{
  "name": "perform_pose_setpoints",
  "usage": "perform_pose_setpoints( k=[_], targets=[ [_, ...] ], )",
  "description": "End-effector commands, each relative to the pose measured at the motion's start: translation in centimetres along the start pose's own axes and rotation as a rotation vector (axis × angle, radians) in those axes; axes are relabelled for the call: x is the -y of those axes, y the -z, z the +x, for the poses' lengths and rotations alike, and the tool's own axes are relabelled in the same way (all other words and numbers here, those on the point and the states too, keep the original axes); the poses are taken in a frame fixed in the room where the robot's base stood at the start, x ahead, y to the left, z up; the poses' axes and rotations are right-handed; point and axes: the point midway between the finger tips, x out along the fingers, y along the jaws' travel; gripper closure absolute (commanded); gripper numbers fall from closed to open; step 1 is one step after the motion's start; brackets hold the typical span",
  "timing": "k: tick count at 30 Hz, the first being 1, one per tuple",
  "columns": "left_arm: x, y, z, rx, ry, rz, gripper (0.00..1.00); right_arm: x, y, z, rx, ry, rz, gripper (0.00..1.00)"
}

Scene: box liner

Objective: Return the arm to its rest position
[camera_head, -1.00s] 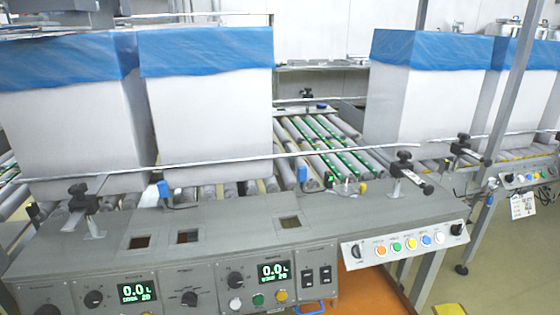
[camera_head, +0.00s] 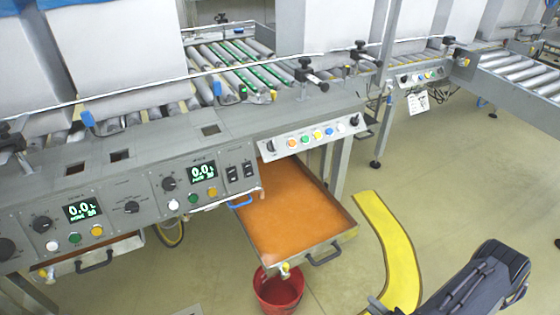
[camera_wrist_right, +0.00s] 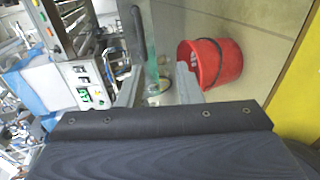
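My right arm comes in at the lower right of the head view, black and low over the floor. Its gripper (camera_head: 384,308) is at the bottom edge, partly cut off, beside the yellow floor strip. In the right wrist view the two grey fingers (camera_wrist_right: 159,82) stand apart with nothing between them, so it is open and empty. The red bucket (camera_wrist_right: 218,63) shows just beyond the fingers. My left arm and gripper are not in view.
A grey control bench (camera_head: 150,150) runs across the left. An orange-bottomed drawer (camera_head: 295,215) stands pulled out over the red bucket (camera_head: 281,291). A yellow floor strip (camera_head: 390,240) curves beside it. Tall white boxes (camera_head: 125,50) stand on rollers. The floor at right is open.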

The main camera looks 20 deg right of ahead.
Motion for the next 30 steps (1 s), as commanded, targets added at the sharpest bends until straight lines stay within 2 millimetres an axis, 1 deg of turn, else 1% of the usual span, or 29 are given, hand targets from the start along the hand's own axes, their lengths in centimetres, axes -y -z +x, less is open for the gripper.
perform_pose_setpoints(
  k=[7,11,14,16,17,18,20,21,23,24,26,27,29,30],
  targets=[
    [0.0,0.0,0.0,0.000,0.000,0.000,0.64,-2.1,-3.0,2.2,0.014,0.114,0.019,0.68],
    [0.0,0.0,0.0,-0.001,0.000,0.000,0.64,-4.2,-5.2,3.9,0.046,0.198,0.049,0.68],
    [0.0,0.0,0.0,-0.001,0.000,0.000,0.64,-6.6,-6.8,5.3,0.090,0.263,0.087,0.68],
    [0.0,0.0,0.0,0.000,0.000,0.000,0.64,-8.9,-8.0,6.4,0.136,0.309,0.128,0.68],
    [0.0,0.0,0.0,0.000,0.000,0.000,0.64,-10.2,-8.5,6.8,0.162,0.328,0.150,0.68],
    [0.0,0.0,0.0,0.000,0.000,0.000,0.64,-12.2,-9.0,7.5,0.201,0.352,0.189,0.68],
    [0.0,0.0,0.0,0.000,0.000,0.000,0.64,-15.5,-9.3,8.2,0.267,0.381,0.264,0.68],
    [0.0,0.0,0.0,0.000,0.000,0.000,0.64,-17.7,-9.3,8.6,0.313,0.394,0.325,0.68],
    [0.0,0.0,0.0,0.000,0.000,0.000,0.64,-21.0,-8.7,8.7,0.382,0.406,0.430,0.68],
    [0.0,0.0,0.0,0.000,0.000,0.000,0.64,-23.1,-7.9,8.6,0.422,0.408,0.505,0.68],
    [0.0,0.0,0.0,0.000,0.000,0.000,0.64,-26.1,-6.4,8.1,0.476,0.406,0.629,0.68],
    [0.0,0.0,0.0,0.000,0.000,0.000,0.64,-27.9,-5.1,7.7,0.506,0.403,0.718,0.68],
    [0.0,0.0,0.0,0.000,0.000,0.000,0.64,-30.3,-2.6,6.7,0.540,0.400,0.857,0.68],
    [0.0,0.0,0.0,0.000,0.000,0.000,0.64,-31.7,-0.8,5.9,0.557,0.401,0.953,0.68]
  ],
)
